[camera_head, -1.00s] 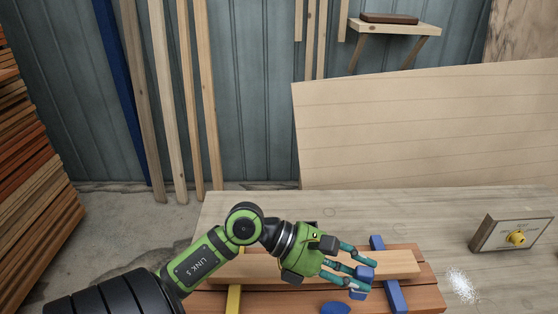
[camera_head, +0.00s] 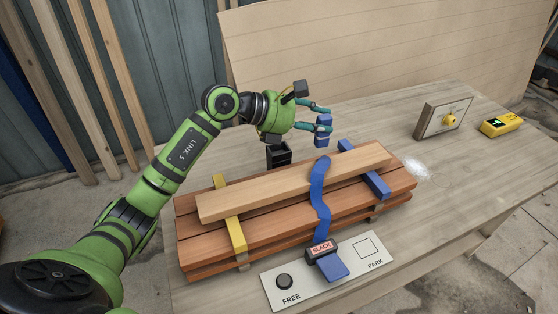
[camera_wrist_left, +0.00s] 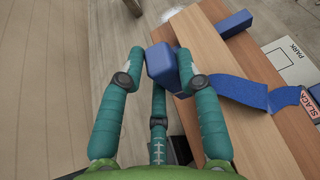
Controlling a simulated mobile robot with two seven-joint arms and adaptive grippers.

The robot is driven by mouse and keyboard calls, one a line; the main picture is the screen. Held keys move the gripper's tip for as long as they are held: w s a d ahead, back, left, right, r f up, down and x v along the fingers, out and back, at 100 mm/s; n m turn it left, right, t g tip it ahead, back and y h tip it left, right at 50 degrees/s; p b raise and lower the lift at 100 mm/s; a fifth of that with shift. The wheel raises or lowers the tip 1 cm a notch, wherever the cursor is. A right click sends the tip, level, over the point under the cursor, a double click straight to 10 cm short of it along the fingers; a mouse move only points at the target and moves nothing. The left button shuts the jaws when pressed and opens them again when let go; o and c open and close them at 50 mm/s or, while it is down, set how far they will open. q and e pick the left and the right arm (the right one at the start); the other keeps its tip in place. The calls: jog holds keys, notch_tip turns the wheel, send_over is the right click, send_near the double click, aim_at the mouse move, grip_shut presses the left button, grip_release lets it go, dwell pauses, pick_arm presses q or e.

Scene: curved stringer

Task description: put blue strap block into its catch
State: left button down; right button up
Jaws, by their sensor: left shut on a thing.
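My left gripper (camera_head: 316,118) is shut on the blue strap block (camera_head: 322,135), holding it in the air near the far edge of the board stack. In the left wrist view the block (camera_wrist_left: 161,66) sits between the fingertips. A blue strap (camera_head: 318,195) runs over the boards from the black buckle marked SLACK (camera_head: 322,250); its far end rises close below the block, and whether they join is unclear. A dark open-topped holder (camera_head: 279,155), perhaps the catch, stands behind the stack, left of the block. My right gripper is not in view.
A light plank (camera_head: 290,183) lies on the reddish boards (camera_head: 190,235). A yellow strap (camera_head: 231,220) and a blue bar (camera_head: 365,172) cross the stack. A panel marked FREE and PARK (camera_head: 365,262) lies in front.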

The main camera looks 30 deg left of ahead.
pick_arm(q)
jog(key=w+a+r+n+t+b, duration=0.1)
jog(key=w+a+r+b, duration=0.15)
jog(key=w, duration=0.45)
jog(key=shift+y, duration=0.4)
jog(key=s+a+f+p, duration=0.1)
jog(key=s+a+f, duration=0.1)
jog(key=f, duration=0.1)
jog(key=s+a+f+p, duration=0.2)
jog(key=a+f, duration=0.1)
jog(key=s+a+f+p, duration=0.1)
jog(key=s+a+f, duration=0.2)
jog(key=f, duration=0.1)
jog(key=shift+a+p, duration=0.25)
jog(key=shift+p, duration=0.05)
jog(key=shift+f+b, duration=0.3)
jog(key=c, duration=1.1)
grip_release()
jog(key=shift+c, duration=0.2)
jog(key=shift+r, duration=0.1)
